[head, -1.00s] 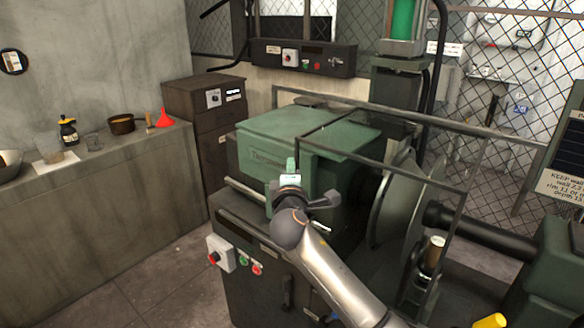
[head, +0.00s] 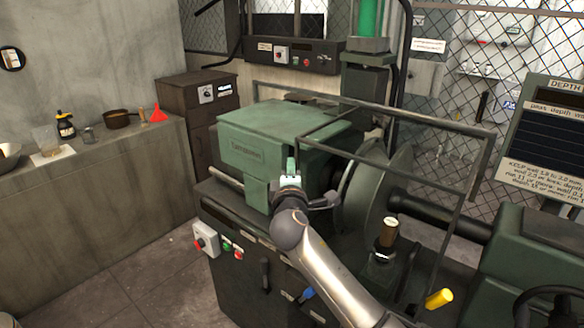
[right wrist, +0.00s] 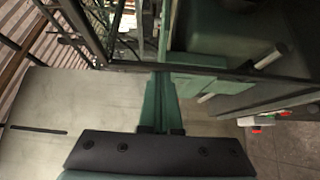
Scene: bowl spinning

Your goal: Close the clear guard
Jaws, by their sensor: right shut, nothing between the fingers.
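The clear guard (head: 385,166) is a dark rectangular frame with see-through panels. It stands over the green headstock and the large metal disc (head: 375,195) of the spinning lathe. My right gripper (head: 291,166) is shut and empty, its green fingers pointing up at the guard's near left corner, in front of the headstock (head: 265,140). In the right wrist view the shut fingers (right wrist: 160,100) reach up to a dark frame bar (right wrist: 215,72) that crosses their tips. They look close to it, but I cannot tell if they touch. My left gripper is not in view.
A switch box with red and green buttons (head: 207,238) is on the cabinet front. A wooden-handled tool post (head: 388,232) and a yellow handle (head: 438,299) stand at the right. A bench (head: 90,200) with small items runs along the left wall. Floor between is clear.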

